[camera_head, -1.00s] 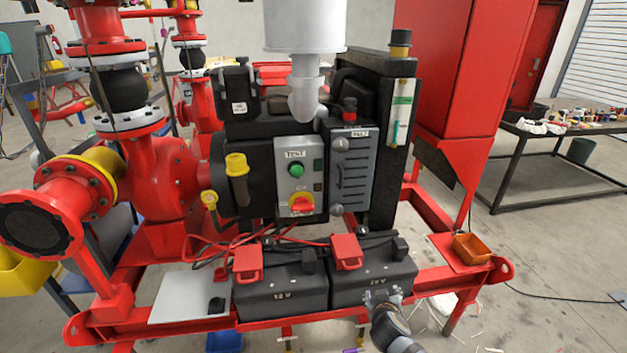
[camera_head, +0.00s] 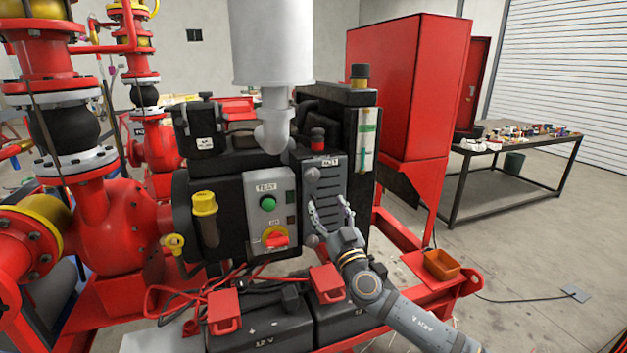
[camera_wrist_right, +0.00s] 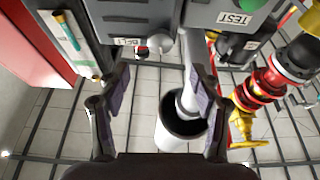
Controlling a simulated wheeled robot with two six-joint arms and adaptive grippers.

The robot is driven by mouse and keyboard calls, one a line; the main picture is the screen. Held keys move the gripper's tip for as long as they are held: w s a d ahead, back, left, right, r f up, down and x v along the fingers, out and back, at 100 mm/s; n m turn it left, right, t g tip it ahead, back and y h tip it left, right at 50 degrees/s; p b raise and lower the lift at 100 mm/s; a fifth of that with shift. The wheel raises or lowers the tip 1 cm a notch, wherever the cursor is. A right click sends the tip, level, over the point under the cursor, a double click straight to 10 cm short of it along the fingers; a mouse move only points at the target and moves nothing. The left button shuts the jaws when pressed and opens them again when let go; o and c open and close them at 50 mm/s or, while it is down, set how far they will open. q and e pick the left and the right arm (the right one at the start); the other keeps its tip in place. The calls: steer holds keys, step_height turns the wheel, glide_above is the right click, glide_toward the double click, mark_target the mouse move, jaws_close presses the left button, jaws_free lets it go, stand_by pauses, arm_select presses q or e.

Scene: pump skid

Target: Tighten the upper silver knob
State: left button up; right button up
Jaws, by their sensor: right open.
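The upper silver knob (camera_head: 308,170) is at the upper left of the grey slotted belt cover (camera_head: 326,184). In the right wrist view, which looks turned upside down, a round silver knob (camera_wrist_right: 161,41) shows beside the BELT label, beyond the fingertips and between them. My right gripper (camera_head: 329,206) is open and empty, in front of the cover and below the upper knob, apart from it. A lower silver knob (camera_head: 312,241) sits near the cover's bottom left, close to the gripper. My left gripper is out of view.
Left of the cover is the TEST control box (camera_head: 270,210) with a green button and red switch. A grey-white exhaust pipe (camera_head: 273,120) stands above. Batteries (camera_head: 262,325) with red terminal covers lie below.

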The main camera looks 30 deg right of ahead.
mark_target(314, 176)
steer(key=shift+w+d+r, duration=0.1)
steer(key=shift+d+r, duration=0.05)
steer(key=shift+r, duration=0.05)
steer(key=p+x, duration=0.3)
steer(key=x, duration=0.6)
steer(key=shift+w+r+p, duration=0.25)
steer(key=shift+w+p, duration=0.15)
steer(key=shift+w, duration=0.25)
steer(key=c, duration=1.2)
